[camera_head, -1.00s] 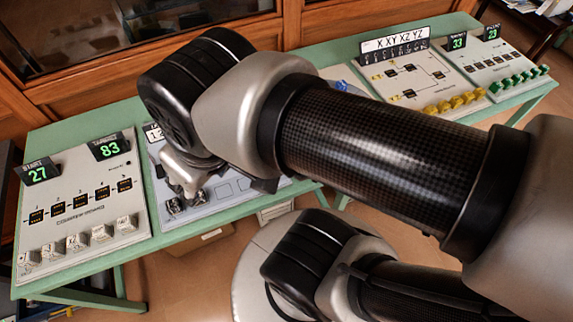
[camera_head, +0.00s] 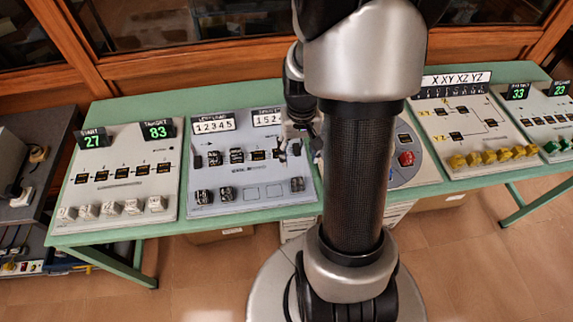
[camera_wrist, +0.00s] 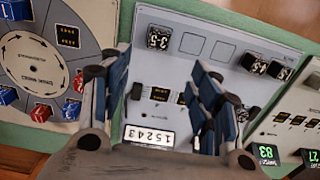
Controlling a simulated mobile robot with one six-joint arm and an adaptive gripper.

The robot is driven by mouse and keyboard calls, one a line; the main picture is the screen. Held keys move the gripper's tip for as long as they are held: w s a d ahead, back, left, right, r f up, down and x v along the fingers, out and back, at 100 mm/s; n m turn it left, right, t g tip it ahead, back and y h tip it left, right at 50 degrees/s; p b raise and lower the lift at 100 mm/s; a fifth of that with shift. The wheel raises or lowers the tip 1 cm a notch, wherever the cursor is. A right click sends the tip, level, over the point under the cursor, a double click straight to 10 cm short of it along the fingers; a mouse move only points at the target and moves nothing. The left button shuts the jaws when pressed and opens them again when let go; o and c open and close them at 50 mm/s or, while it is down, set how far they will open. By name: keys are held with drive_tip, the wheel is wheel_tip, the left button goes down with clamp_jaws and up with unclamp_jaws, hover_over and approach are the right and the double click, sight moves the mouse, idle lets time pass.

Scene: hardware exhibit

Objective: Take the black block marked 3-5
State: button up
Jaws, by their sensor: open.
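Black blocks with white marks lie at the front of the grey board (camera_head: 190,165): two at the left (camera_head: 204,196) (camera_head: 226,193) and one at the right (camera_head: 297,184). In the wrist view, which is turned around, the single block (camera_wrist: 158,37) shows a mark like a 3, but I cannot read 3-5 for certain. The pair (camera_wrist: 252,62) (camera_wrist: 280,70) is at the right there. Two more black blocks (camera_head: 213,157) (camera_head: 236,155) sit in the middle row. My gripper (camera_wrist: 160,66) is open and empty above the board's right part, the single block beyond its fingertips.
A panel with green 27 and 83 displays (camera_head: 120,170) stands left of the board. A round dial panel with a red knob (camera_head: 406,158) is at the right, partly behind my arm. Panels with yellow (camera_head: 488,158) and green pieces stand farther right. Number plates (camera_head: 213,122) rise behind the board.

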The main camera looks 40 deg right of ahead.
drive_tip(key=b, duration=0.4)
approach(298, 183)
drive_tip(key=f, duration=0.5)
drive_tip(key=shift+w+f, duration=0.2)
drive_tip(key=shift+s+f+b, duration=0.15)
drive_tip(key=shift+f+b, duration=0.4)
drive_tip(key=shift+f, duration=0.8)
drive_tip(key=shift+s+f+b, duration=0.1)
drive_tip(key=shift+f+b, duration=0.4)
drive_tip(key=shift+f, duration=0.8)
drive_tip(key=shift+r, duration=0.1)
drive_tip(key=shift+c, duration=0.2)
drive_tip(key=c, duration=1.1)
